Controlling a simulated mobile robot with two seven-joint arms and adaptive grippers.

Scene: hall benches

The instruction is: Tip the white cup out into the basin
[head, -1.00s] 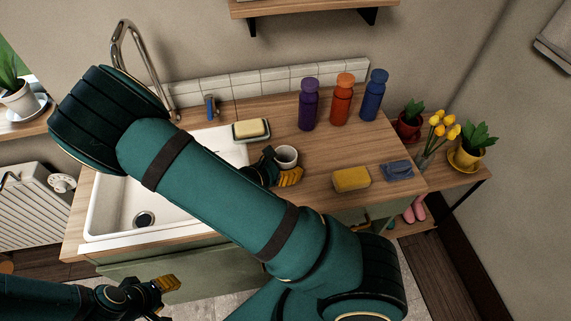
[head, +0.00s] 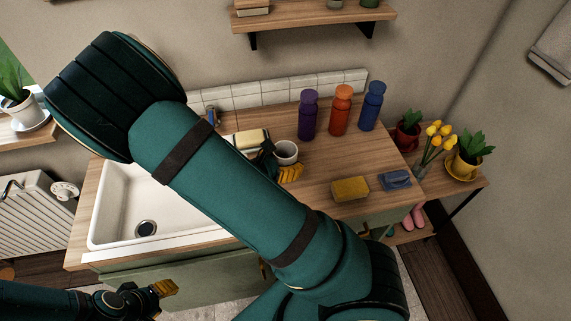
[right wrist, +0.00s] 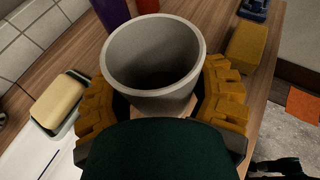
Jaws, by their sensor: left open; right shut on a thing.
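The white cup (head: 286,151) is upright at the right side of the basin, over the wooden counter. My right gripper (head: 280,168) is shut on it. In the right wrist view the cup (right wrist: 153,58) stands between the yellow fingers, its dark inside facing the camera; I cannot tell what it holds. The white basin (head: 118,212) is to the left of the cup, partly hidden behind my right arm. My left gripper (head: 163,298) is open and empty at the lower left, in front of the cabinet.
A soap dish with a pale bar (head: 250,138) sits just left of the cup. Purple (head: 308,116), orange (head: 341,112) and blue (head: 372,108) bottles stand behind it. A yellow sponge (head: 350,188) and a blue brush-like item (head: 396,179) lie to the right.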

